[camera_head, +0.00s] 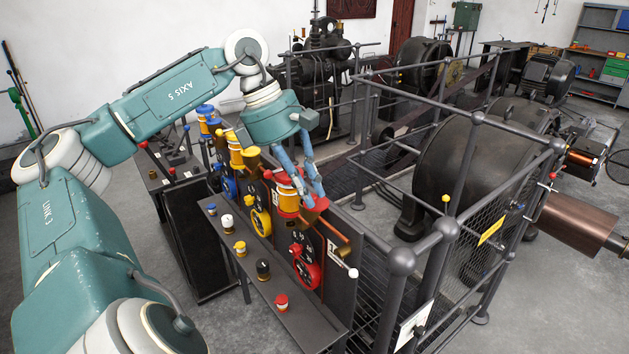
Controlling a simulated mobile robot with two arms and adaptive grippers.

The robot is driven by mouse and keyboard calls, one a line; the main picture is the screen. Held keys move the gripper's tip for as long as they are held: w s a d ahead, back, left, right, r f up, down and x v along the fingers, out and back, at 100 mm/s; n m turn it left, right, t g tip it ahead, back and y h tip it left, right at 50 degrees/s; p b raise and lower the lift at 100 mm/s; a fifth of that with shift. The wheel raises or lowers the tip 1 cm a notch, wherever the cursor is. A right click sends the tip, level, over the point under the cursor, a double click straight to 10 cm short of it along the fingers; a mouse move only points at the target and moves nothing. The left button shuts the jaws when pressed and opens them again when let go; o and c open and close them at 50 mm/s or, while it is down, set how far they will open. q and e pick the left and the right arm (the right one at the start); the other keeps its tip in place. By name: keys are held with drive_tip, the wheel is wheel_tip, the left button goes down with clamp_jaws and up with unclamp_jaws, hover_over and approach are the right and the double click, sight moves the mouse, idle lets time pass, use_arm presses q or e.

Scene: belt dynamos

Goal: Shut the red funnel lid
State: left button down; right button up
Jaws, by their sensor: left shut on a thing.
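The red funnel (288,202) stands on top of the nearest panel of the row, with red and brass-yellow bands. A tilted red piece, which looks like its lid (315,212), is at its right side, under my fingertips. My left gripper (312,192) reaches down from above with its blue fingers and is shut on this red lid. The fingers hide part of the lid and the funnel's rim, so I cannot tell exactly how far open the lid is. My right gripper is not in view.
Beside it stand a yellow funnel (236,150) and a blue funnel (206,118). A shelf in front carries several small knobs, with a red one (281,302) nearest. Grey railings (400,262) and a large dark dynamo (470,155) stand to the right. Grey floor is clear at lower right.

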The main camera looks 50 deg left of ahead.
use_arm(q)
drive_tip(key=shift+s+a+r+m+g+p, duration=0.1)
drive_tip(key=shift+a+r+m+g+p, duration=0.2)
drive_tip(key=shift+m+p, duration=0.4)
drive_tip(key=shift+a+f+m+g+p, duration=0.1)
drive_tip(key=shift+a+m+p, duration=0.3)
drive_tip(key=shift+p, duration=0.55)
drive_tip(key=m+p, duration=0.1)
drive_tip(key=p, duration=0.1)
drive_tip(key=m+p, duration=0.1)
drive_tip(key=p, duration=0.1)
drive_tip(key=shift+a+r+g+h, duration=0.15)
drive_tip(key=shift+a+g+h, duration=0.15)
drive_tip(key=shift+h, duration=0.1)
drive_tip(key=shift+a+m+p, duration=0.15)
drive_tip(key=shift+m+p, duration=0.25)
drive_tip(key=shift+p, duration=0.55)
drive_tip(key=shift+a+f+p, duration=0.1)
drive_tip(key=shift+f+p, duration=0.15)
drive_tip(key=shift+p, duration=0.05)
drive_tip(key=c, duration=1.7)
unclamp_jaws()
drive_tip(key=shift+v, duration=3.75)
